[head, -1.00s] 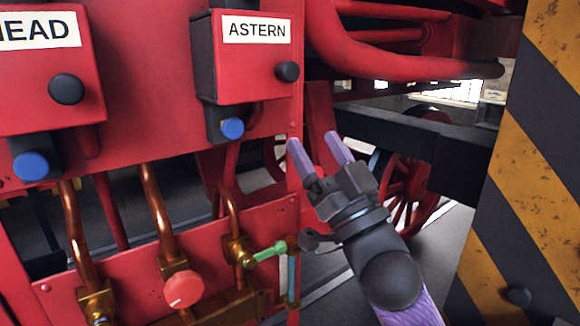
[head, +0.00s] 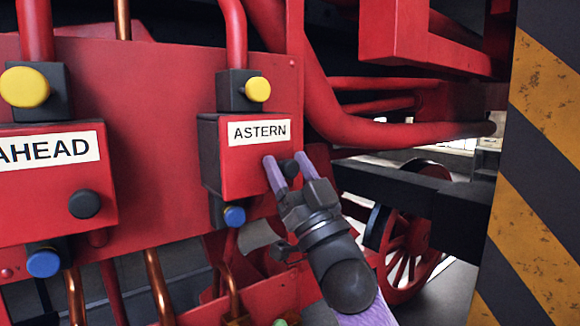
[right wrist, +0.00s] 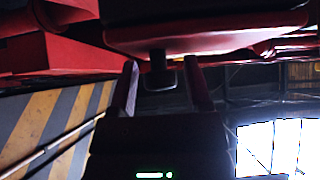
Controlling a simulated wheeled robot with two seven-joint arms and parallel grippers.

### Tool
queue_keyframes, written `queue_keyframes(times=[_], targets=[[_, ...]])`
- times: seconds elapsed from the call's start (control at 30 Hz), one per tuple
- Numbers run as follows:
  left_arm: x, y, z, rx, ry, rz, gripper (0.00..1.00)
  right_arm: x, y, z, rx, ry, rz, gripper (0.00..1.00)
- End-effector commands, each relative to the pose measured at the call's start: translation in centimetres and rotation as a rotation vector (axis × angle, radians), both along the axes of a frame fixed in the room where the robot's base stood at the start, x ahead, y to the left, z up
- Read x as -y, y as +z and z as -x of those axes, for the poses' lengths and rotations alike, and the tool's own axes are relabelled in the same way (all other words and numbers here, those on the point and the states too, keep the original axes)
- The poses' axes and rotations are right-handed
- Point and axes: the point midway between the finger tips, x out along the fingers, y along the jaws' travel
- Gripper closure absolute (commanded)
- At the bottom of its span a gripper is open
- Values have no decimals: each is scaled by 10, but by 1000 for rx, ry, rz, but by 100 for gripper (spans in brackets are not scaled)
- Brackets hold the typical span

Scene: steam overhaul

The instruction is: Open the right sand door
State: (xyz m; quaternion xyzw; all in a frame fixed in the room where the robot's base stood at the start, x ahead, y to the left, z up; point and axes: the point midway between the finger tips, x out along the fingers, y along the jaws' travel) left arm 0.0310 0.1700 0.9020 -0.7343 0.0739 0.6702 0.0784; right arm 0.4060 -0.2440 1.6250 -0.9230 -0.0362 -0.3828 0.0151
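The right sand door (head: 250,160) is the red front of the box labelled ASTERN, and it looks closed. Its black round knob (head: 288,168) sits near its right edge. My right gripper (head: 287,167) is open, with one purple finger on each side of the knob and a gap to each. In the right wrist view the knob (right wrist: 160,74) hangs between the two fingertips of the gripper (right wrist: 164,82). I cannot tell whether either finger touches it. My left gripper is not in view.
A similar red box labelled AHEAD (head: 55,180) is at the left. Yellow buttons (head: 258,89) are above the boxes and blue ones (head: 235,216) below. A thick red pipe (head: 350,128) runs right of the door. A striped pillar (head: 530,170) stands at the right.

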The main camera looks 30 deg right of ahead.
Motion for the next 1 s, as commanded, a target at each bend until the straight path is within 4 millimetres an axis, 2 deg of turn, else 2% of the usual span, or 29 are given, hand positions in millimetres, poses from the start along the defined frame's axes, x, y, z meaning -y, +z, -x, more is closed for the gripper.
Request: queue_keyframes(times=[0.03, 0.27, 0.3, 1.0], targets=[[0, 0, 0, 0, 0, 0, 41, 0, 0, 0, 0, 0, 0, 49], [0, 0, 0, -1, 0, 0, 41, 0, 0, 0, 0, 0, 0, 98], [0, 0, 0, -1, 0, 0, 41, 0, 0, 0, 0, 0, 0, 100], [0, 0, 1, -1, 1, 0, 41, 0, 0, 0, -1, 0, 0, 100]])
